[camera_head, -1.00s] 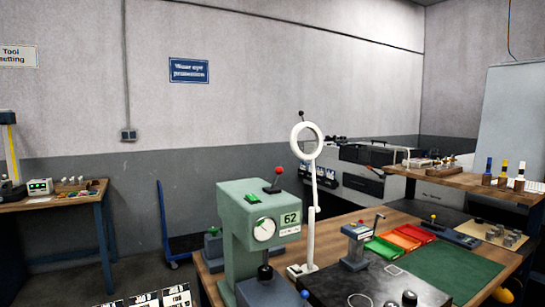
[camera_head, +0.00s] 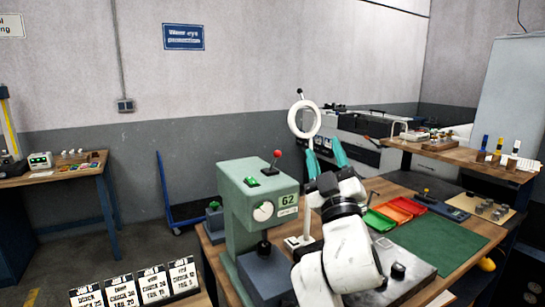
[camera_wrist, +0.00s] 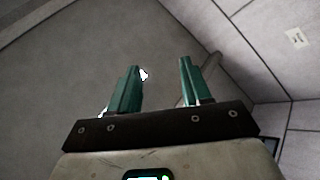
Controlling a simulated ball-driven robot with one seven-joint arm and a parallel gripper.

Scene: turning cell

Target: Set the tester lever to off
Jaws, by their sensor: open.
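The wrist view shows the gripper (camera_wrist: 159,70) open and empty, facing grey wall; the tester is not in that view.
Red and green trays (camera_head: 402,206) and a green mat (camera_head: 440,243) lie on the right of the bench. Number cards (camera_head: 135,285) stand at the front left. Space above the tester looks clear.

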